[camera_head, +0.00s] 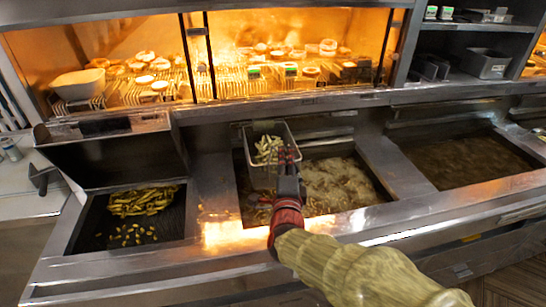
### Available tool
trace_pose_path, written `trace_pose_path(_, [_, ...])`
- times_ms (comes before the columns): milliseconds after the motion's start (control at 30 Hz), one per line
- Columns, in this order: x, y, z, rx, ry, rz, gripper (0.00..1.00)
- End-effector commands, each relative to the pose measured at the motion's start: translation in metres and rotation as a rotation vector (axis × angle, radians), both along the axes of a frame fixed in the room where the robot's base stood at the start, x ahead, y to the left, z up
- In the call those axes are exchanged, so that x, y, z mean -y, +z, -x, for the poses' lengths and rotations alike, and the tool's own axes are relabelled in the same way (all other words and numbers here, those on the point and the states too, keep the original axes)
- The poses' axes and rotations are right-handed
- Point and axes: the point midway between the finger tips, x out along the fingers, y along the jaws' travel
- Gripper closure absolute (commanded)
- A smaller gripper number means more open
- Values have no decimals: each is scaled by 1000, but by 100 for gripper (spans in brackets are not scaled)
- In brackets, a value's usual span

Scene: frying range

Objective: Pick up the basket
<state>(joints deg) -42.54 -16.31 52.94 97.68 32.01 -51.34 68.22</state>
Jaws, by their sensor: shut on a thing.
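The basket (251,133) is a rectangular wire fry basket with pale fries (268,150) in it. It is at the left half of the middle fryer vat, near the vat's back edge, and it looks raised above the oil. My gripper (288,160) reaches in from the lower right and is shut at the basket's near right side. The gripper hides the handle and the exact place of the grip. My arm covers part of the fryer's front edge.
Bubbling oil with food (335,185) fills the middle vat. Another oil vat (465,160) is at right. A dark tray with fries (145,200) is at left. A lit warming shelf (270,70) stands behind. The steel front ledge (225,235) is mostly clear.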

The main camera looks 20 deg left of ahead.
Motion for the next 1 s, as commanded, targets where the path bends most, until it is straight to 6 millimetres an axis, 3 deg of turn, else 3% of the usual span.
trace_pose_path(267, [0,5,0,2,0,-2,100])
trace_pose_path(733, [0,40,0,4,-2,-3,100])
trace_pose_path(1000, [7,38,23,3,1,-1,100])
